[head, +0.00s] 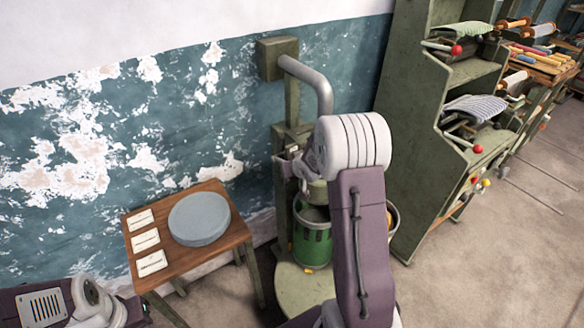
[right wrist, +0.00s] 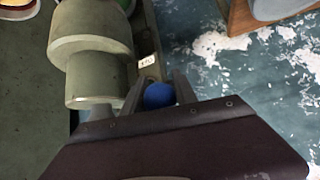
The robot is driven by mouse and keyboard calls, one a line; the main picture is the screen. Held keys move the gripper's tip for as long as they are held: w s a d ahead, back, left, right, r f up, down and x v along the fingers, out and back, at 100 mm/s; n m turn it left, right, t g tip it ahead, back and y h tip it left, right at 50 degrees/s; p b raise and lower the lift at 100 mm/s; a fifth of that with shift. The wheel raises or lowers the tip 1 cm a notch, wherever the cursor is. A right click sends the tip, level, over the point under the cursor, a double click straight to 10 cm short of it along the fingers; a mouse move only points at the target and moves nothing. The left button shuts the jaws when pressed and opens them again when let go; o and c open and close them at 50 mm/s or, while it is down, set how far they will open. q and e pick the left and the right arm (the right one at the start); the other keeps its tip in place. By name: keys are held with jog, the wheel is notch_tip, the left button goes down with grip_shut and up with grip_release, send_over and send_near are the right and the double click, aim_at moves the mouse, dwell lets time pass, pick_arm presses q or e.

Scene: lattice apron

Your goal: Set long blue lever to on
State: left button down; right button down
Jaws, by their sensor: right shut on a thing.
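The blue lever's round knob (right wrist: 158,95) shows in the right wrist view, between the two grey fingers of my right gripper (right wrist: 160,84). The gripper is shut on it. The lever's shaft is hidden behind the knob and fingers. A small white label (right wrist: 148,61) is on the green post beside it, too small to read. In the head view my right arm covers much of the green machine (head: 292,110), and the blue knob cannot be seen there. Part of my left arm shows at the lower left, without its gripper.
A grey pipe (head: 312,80) bends out from the machine's top. A green bucket (head: 311,240) stands on the round base (head: 300,290) below. A wooden stool (head: 185,268) with a grey disc (head: 199,219) and white cards is left. Green shelving (head: 418,125) stands right.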

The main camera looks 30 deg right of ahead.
jog(key=shift+w+r, duration=0.3)
jog(key=shift+r, duration=0.15)
jog(key=c, duration=1)
grip_release()
jog(key=shift+s, duration=0.15)
jog(key=shift+f, duration=0.1)
jog(key=p+v, duration=0.2)
jog(key=v, duration=0.7)
jog(key=shift+s+f, duration=0.1)
